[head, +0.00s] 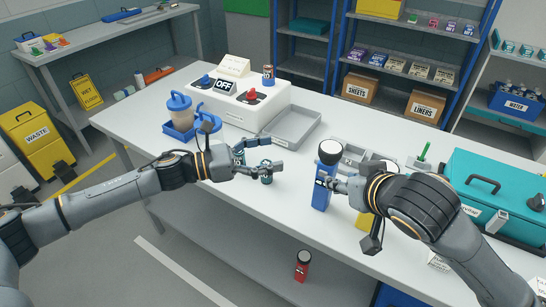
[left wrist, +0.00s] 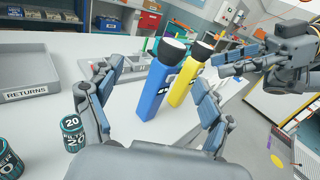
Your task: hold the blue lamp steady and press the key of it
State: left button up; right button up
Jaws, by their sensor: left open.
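The blue lamp (head: 321,196), with a dark head and pale round top, stands upright on the white table. In the left wrist view the blue lamp (left wrist: 153,92) appears beyond and between my left fingers, with a small light-and-dark patch on its side; I cannot clearly make out the key. My left gripper (head: 262,158) is open and empty, to the left of the lamp and apart from it. My right gripper (head: 326,184) overlaps the lamp's side in the head view; contact and finger opening are unclear.
A yellow lamp (left wrist: 186,80) stands close beside the blue one. A small can (left wrist: 72,130) stands near my left gripper. A grey tray (head: 289,131), a switch box (head: 270,113) and a teal toolbox (head: 500,180) occupy the table. The front left of the tabletop is clear.

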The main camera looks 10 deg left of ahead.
aim_at(319, 151)
pick_arm(q)
jog(key=shift+m+g, duration=0.4)
jog(key=shift+m, duration=0.1)
jog(key=x, duration=0.5)
jog(key=s+x, duration=0.1)
jog(key=x, duration=0.3)
jog(key=s+d+x, duration=0.1)
jog(key=x, duration=0.4)
jog(key=shift+w+d+r, duration=0.2)
jog(key=shift+d+r, duration=0.05)
jog(key=shift+r, duration=0.1)
jog(key=shift+c, duration=0.4)
jog(key=c, duration=1.5)
jog(key=shift+c, duration=0.2)
pick_arm(e)
grip_shut()
